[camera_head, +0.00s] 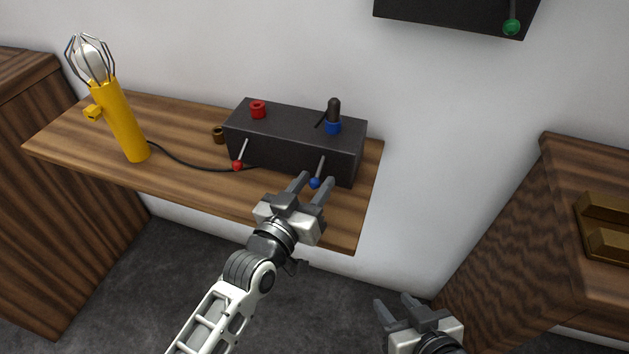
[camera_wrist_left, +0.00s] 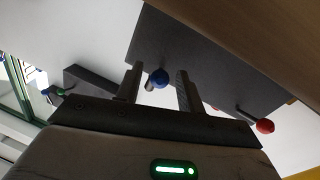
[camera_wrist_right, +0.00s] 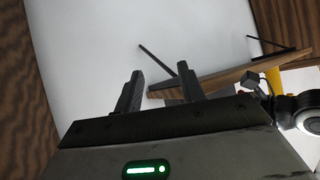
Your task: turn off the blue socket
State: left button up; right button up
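A dark box (camera_head: 290,138) stands on the wooden shelf. On top it has a red socket (camera_head: 258,109) and a blue socket (camera_head: 333,127) with a dark plug (camera_head: 334,107) in it. On its front are a red-tipped lever (camera_head: 238,164) and a blue-tipped lever (camera_head: 315,182). My left gripper (camera_head: 316,182) is open at the box's front, its fingers around or close to the blue tip. In the left wrist view the blue tip (camera_wrist_left: 158,77) shows between the two fingers, with a gap to each; contact is not clear. My right gripper (camera_head: 396,304) is open and empty, low beside the right cabinet.
A yellow lamp (camera_head: 119,121) with a caged bulb stands at the shelf's left, its cable running toward the box. A brown ring (camera_head: 218,134) sits by the box. A dark wall box (camera_head: 455,14) with a green-tipped lever (camera_head: 511,27) hangs above. Gold bars (camera_head: 608,242) lie on the right cabinet.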

pick_arm(q)
jog(key=shift+w+d, duration=0.2)
jog(key=shift+w, duration=0.2)
grip_shut()
jog(key=shift+f+h+b, duration=0.3)
jog(key=shift+f+b, duration=0.2)
jog(key=shift+b, duration=0.55)
jog(key=shift+w+f+t+b, duration=0.1)
jog(key=shift+f+t+b, duration=0.05)
jog(key=shift+t+b, duration=0.4)
jog(key=shift+b, duration=0.4)
jog(key=shift+r, duration=0.25)
grip_release()
pick_arm(e)
jog(key=shift+a+f+m+y, duration=0.3)
jog(key=shift+f, duration=0.3)
